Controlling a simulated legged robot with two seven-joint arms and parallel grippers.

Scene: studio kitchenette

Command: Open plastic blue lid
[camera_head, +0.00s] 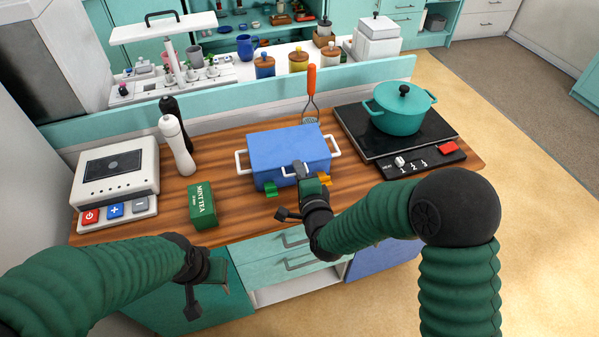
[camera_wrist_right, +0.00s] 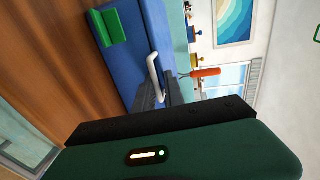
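A blue plastic box with a blue lid (camera_head: 288,147) stands on the wooden counter, and the lid looks closed. It has white handles at its left and right ends, a green clip (camera_head: 271,189) and an orange clip (camera_head: 325,181) at the front. My right gripper (camera_head: 297,174) is at the front of the lid. In the right wrist view, the white front handle (camera_wrist_right: 153,75) runs between its dark fingers (camera_wrist_right: 160,94); whether they clamp it is unclear. The green clip also shows there (camera_wrist_right: 113,27). My left gripper (camera_head: 208,292) hangs open and empty before the counter, lower left.
A green mint tea box (camera_head: 202,205), a white device with buttons (camera_head: 115,178), and white and black mills (camera_head: 177,145) stand left of the box. A teal pot (camera_head: 399,112) sits on the black hob (camera_head: 361,139) at right.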

